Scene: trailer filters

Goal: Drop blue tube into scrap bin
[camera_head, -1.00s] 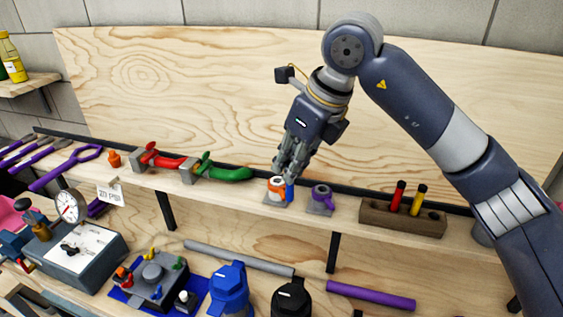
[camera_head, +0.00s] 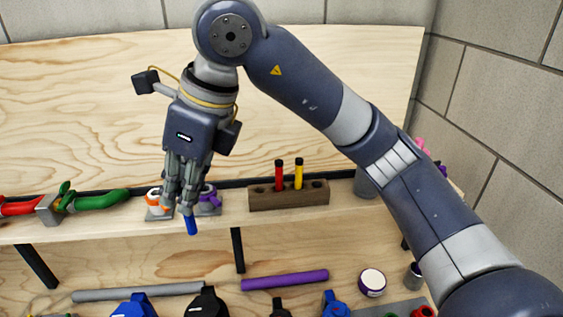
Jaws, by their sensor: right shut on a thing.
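The blue tube (camera_head: 191,225) is short and hangs down from the fingertips of my right gripper (camera_head: 186,206). The gripper is shut on its upper end, which the fingers hide. The tube shows in front of the shelf's front edge. A grey cylindrical container (camera_head: 366,184) stands at the right end of the shelf, partly behind my right arm; I cannot tell whether it is the scrap bin. My left gripper is not in view.
A wooden block (camera_head: 289,198) holds a red tube (camera_head: 279,174) and a yellow tube (camera_head: 299,173) on the shelf (camera_head: 340,209). Orange (camera_head: 154,199) and purple (camera_head: 209,197) ring pieces sit behind my gripper. A purple rod (camera_head: 285,280) lies below.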

